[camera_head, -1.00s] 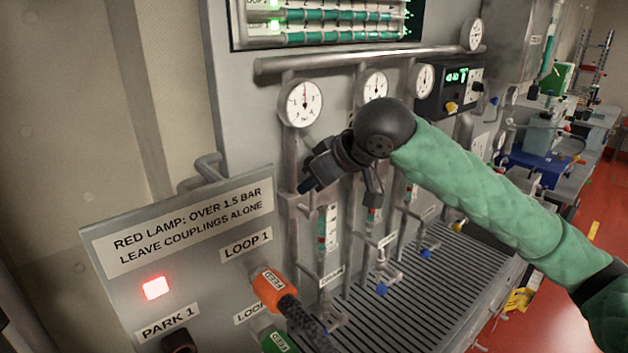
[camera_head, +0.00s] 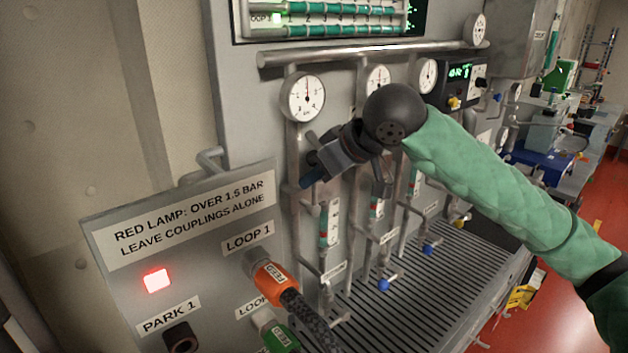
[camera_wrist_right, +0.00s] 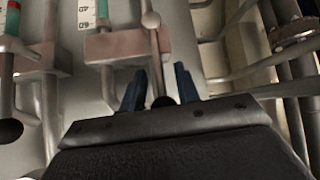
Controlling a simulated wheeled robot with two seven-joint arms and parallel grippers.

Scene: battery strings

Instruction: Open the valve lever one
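Valve lever one shows in the right wrist view as a thin metal rod (camera_wrist_right: 155,48) with a dark end. The dark end sits between the two blue fingertips of my right gripper (camera_wrist_right: 160,90). The fingers are apart with gaps beside the lever end, so the gripper is open around it. In the head view my right gripper (camera_head: 311,174) is in front of the first pipe, below the first round gauge (camera_head: 302,97). The lever is hidden there behind the gripper. My left gripper is not in view.
The panel (camera_head: 110,232) at front left has a lit red lamp (camera_head: 157,280). An orange coupling (camera_head: 272,281) and a green coupling (camera_head: 281,340) stick out with a dark hose. More gauges and pipes stand to the right, above a slotted grey tray (camera_head: 440,275).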

